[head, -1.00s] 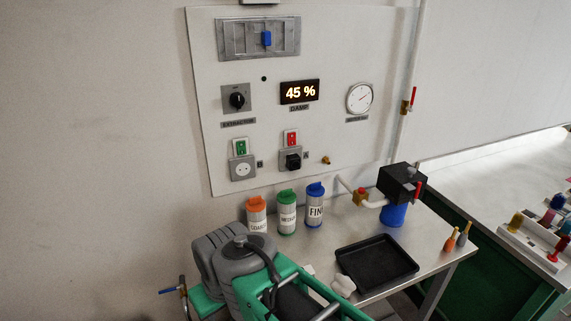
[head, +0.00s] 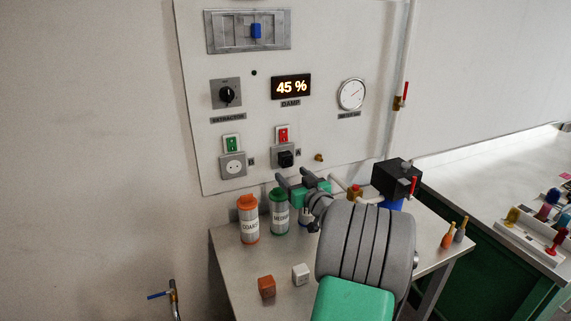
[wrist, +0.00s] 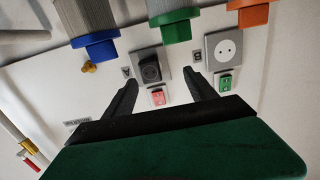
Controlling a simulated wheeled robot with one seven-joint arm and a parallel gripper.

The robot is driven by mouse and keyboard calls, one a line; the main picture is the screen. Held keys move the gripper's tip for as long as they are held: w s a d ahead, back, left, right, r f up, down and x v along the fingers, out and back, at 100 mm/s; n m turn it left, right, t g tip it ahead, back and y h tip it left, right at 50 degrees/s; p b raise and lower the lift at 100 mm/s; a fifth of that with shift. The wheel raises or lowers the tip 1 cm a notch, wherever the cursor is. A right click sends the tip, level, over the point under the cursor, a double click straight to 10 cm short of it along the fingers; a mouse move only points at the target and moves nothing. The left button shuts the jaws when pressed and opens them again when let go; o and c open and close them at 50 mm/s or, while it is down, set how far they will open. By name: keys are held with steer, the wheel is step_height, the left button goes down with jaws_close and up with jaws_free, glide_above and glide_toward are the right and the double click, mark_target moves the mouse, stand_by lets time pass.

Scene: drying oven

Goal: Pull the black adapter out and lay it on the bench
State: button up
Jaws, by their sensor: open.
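The black adapter (head: 286,159) is plugged into the right-hand wall socket, below a red switch (head: 283,134). It also shows in the wrist view (wrist: 150,68), where the picture is upside down. My gripper (head: 295,179) is raised in front of the panel, just below the adapter in the head view. In the wrist view my gripper (wrist: 161,82) has its two dark fingers apart with nothing between them; they point toward the adapter, which sits nearer the left finger. The steel bench (head: 228,268) stands below the panel.
Orange (head: 249,220) and green (head: 280,212) canisters stand at the bench's back; a blue one is mostly hidden by my arm. An orange-brown block (head: 267,286) and a white block (head: 301,274) lie in front. An empty socket (head: 233,165) is left of the adapter.

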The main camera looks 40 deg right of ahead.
mark_target(288, 162)
steer(key=shift+s+d+r+h, duration=0.1)
steer(key=shift+s+d+h, duration=0.15)
steer(key=shift+d, duration=0.2)
steer(key=shift+s+d+r+h, duration=0.1)
steer(key=shift+s+d+h, duration=0.1)
steer(key=shift+d, duration=0.25)
steer(key=p+x, duration=0.1)
steer(key=x, duration=0.7)
steer(key=shift+a+f, duration=0.1)
steer(key=shift+a, duration=0.05)
steer(key=shift+w+d, duration=0.2)
steer(key=shift+w, duration=0.3)
steer(key=shift+b, duration=1.15)
steer(key=shift+c, duration=0.5)
